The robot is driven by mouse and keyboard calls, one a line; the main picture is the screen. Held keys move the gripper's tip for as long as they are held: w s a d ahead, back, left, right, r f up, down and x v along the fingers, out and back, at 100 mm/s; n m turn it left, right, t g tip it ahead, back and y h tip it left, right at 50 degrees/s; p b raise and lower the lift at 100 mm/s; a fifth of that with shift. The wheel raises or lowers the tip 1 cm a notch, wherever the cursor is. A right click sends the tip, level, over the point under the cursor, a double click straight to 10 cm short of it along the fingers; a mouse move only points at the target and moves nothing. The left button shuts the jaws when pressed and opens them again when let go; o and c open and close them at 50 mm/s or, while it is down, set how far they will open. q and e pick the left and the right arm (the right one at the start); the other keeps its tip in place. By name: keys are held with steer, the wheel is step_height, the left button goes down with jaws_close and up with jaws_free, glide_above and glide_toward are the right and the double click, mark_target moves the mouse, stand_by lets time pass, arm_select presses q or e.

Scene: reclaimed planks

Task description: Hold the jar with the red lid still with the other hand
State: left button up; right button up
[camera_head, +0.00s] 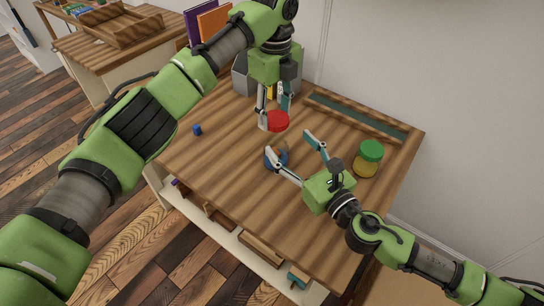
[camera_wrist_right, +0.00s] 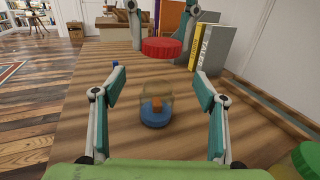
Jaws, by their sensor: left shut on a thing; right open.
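The red lid (camera_head: 277,121) is between the fingers of my left gripper (camera_head: 275,112), which is shut on it. It also shows in the right wrist view (camera_wrist_right: 162,49), with no jar visible directly under it. A clear jar (camera_wrist_right: 156,88) with a blue bottom (camera_wrist_right: 155,118) and an orange-brown piece inside stands upright on the table, apart from the lid. In the head view the jar (camera_head: 276,158) is small and partly hidden by a finger. My right gripper (camera_head: 290,157) is open, its fingers on either side of the jar with gaps visible in the wrist view.
A jar with a green lid (camera_head: 371,150) and yellow contents stands right of my right gripper. A small blue cube (camera_head: 197,130) lies at the left of the wooden table (camera_head: 220,150). Books (camera_wrist_right: 211,48) stand at the back, and a long tray (camera_head: 355,115) lies along the wall.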

arm_select(q)
steer(key=shift+s+d+r, duration=0.15)
steer(key=shift+s+r, duration=0.1)
steer(key=shift+w+f, duration=0.1)
arm_select(e)
glide_toward(270, 143)
steer(key=x, duration=0.7)
steer(key=shift+d, duration=0.1)
stand_by(0.3)
steer(key=c, duration=1.7)
arm_select(q)
steer(key=shift+f, duration=2.5)
steer(key=shift+f, duration=0.85)
